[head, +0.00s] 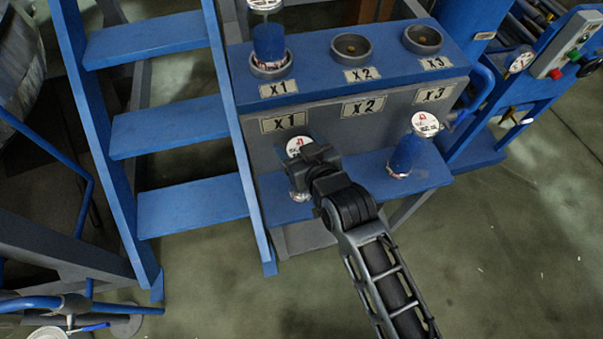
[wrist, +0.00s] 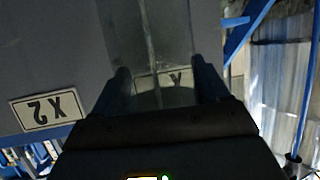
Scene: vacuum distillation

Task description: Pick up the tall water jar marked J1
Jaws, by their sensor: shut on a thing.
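A jar with a white lid (head: 298,146) bearing a red mark stands at the left part of the blue lower shelf. The lid's writing is too small to read surely as J1. My gripper (head: 314,158) is at this jar and shut on it, hiding much of its body. The jar's clear lower end shows just below the gripper, at shelf level; I cannot tell whether it touches the shelf. In the wrist view the see-through jar (wrist: 158,50) lies between my gripper's two fingers (wrist: 163,88), with an X plate behind it.
A second jar with blue contents (head: 405,155) stands on the shelf (head: 350,185) to the right. Another jar (head: 268,42) sits in the X1 socket; the X2 socket (head: 351,46) and X3 socket (head: 422,38) are empty. Blue stairs (head: 180,125) stand close on the left.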

